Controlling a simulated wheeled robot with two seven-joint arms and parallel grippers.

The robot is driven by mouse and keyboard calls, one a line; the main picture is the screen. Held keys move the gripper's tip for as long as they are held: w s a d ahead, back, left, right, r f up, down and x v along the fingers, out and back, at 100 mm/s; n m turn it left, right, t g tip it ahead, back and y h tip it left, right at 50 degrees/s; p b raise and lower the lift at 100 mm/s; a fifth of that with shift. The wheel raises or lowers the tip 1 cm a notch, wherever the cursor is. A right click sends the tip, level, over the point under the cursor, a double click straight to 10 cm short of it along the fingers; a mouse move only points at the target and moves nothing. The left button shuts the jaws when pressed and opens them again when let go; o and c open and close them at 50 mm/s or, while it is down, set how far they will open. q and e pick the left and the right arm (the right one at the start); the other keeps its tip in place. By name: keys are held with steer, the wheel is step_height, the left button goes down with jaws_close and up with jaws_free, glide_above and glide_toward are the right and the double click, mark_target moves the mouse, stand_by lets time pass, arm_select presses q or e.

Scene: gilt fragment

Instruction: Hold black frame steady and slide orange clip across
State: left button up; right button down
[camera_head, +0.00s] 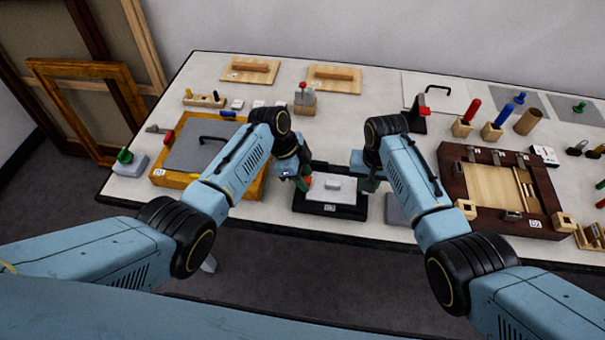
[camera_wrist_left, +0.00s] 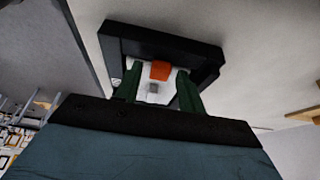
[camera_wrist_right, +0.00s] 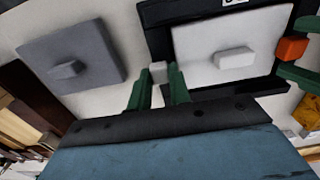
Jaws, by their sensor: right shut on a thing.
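The black frame (camera_head: 325,209) lies near the table's front edge, around a white panel (camera_wrist_right: 215,38) with a small raised block. The orange clip (camera_wrist_right: 291,49) is on the frame's left side; it also shows in the left wrist view (camera_wrist_left: 160,70). My left gripper (camera_wrist_left: 157,82) is open, its green fingers apart, with the clip just beyond and between the fingertips. My right gripper (camera_wrist_right: 159,80) is at the frame's opposite side, shut on a small pale tab (camera_wrist_right: 158,70) beside the black edge. In the head view the wrists partly hide both fingertips.
A grey plate with a block (camera_wrist_right: 70,62) lies just right of the frame. A gilt frame with a grey panel (camera_head: 195,148) is at the left, a dark wooden frame (camera_head: 455,175) at the right. Red and blue pegs (camera_head: 495,125) stand behind. Bare table lies behind the black frame.

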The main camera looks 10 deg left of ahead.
arm_select(q)
steer(key=shift+o, duration=0.2)
steer(key=shift+r, duration=0.1)
steer(key=v, duration=1.2)
arm_select(e)
steer(key=c, duration=1.2)
jaws_free()
